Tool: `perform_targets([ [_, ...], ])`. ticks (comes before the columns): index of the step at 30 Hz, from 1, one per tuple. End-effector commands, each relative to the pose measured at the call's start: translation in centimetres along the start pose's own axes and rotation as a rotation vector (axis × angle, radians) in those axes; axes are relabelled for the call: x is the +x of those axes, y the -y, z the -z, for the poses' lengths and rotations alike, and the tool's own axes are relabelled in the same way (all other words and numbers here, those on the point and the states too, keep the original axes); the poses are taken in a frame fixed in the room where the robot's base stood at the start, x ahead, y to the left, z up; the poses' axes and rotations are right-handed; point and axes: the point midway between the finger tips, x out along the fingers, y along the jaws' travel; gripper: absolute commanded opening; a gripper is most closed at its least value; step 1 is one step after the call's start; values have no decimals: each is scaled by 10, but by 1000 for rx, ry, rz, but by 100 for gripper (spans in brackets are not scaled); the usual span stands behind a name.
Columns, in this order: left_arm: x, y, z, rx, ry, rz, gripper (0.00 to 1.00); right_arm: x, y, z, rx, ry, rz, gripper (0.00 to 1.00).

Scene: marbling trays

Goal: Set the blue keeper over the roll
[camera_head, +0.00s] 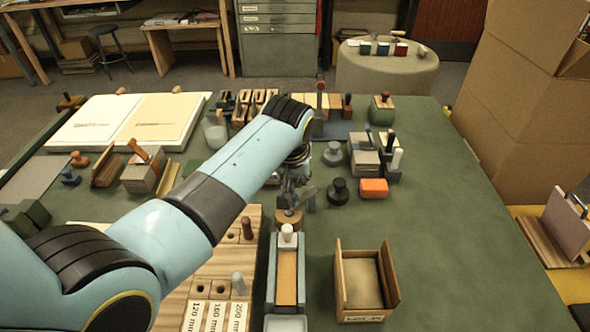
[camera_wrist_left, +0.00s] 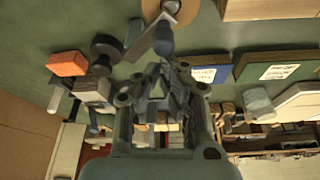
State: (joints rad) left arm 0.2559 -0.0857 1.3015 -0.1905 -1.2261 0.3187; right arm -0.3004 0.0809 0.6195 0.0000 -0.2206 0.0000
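My left gripper (camera_head: 292,188) is low over the green table, just behind a round wooden piece (camera_head: 288,219). In the wrist view its fingers (camera_wrist_left: 166,72) are close together, near a small blue-grey handle (camera_wrist_left: 163,40); I cannot tell whether they hold it. A blue block with a white label (camera_wrist_left: 208,74) lies beside the gripper in the wrist view; my arm hides that area in the head view. A small blue piece (camera_head: 382,48) also stands on the far round table. I cannot tell which is the blue keeper, nor clearly pick out the roll. My right gripper is not in view.
An orange block (camera_head: 374,188) and dark knobbed weight (camera_head: 339,192) stand right of the gripper. A narrow tray (camera_head: 271,290) and an open wooden box (camera_head: 340,290) are in front. A green labelled block (camera_wrist_left: 262,66) lies near the blue one. The table's right side is clear.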

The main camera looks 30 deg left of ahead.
Motion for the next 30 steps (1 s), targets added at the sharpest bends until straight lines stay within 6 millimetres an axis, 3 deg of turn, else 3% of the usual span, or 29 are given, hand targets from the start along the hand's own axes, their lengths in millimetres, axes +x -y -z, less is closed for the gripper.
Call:
perform_targets([
  [11, 4, -1, -8, 0, 17, -1, 0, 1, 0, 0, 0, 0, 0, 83],
  [23, 9, 5, 8, 0, 13, -1, 0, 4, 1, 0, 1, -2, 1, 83],
  [30, -12, 4, 9, 0, 8, -3, 0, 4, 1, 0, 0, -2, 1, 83],
])
